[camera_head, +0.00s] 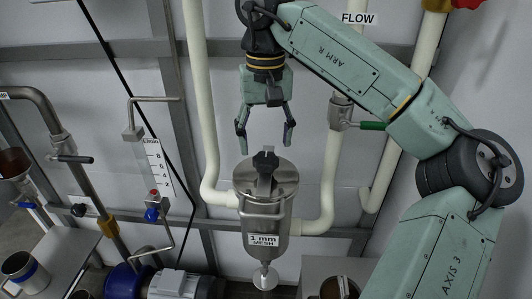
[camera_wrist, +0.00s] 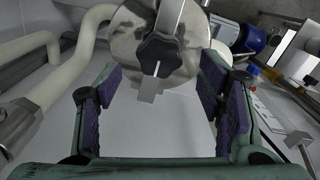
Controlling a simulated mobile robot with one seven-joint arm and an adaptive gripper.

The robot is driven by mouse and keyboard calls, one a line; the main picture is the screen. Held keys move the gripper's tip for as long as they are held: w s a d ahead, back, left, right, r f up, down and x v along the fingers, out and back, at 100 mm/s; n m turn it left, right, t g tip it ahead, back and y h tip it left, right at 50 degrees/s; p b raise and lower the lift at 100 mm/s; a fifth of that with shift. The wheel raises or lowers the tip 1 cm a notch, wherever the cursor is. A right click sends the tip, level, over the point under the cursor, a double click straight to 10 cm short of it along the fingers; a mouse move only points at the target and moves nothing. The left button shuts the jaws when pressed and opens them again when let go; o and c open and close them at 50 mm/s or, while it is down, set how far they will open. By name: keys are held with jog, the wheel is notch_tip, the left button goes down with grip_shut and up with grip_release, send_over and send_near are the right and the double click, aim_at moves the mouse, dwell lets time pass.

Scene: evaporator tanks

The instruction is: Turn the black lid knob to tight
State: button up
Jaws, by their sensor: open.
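The black lid knob (camera_head: 265,161) sits on top of a steel canister (camera_head: 266,207) labelled "1 mm MESH" in the head view. In the wrist view the black knob (camera_wrist: 159,55) shows as a lobed star with a pale line on it, over a steel bar across the round lid (camera_wrist: 125,38). My gripper (camera_head: 264,146) points down just above the knob, its fingers spread and empty. In the wrist view its purple-padded fingers (camera_wrist: 165,105) stand apart, with the knob beyond them near the top of the picture. The fingers do not appear to touch the knob.
Cream pipes run left (camera_head: 203,110) and right (camera_head: 333,170) of the canister. A valve with a green handle (camera_head: 372,126) is at the right. A sight gauge (camera_head: 154,165) and a blue pump (camera_head: 130,281) stand at the left.

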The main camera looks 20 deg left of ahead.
aim_at(266, 158)
jog(key=shift+f, duration=2.2)
jog(key=shift+c, duration=0.2)
jog(key=c, duration=1.1)
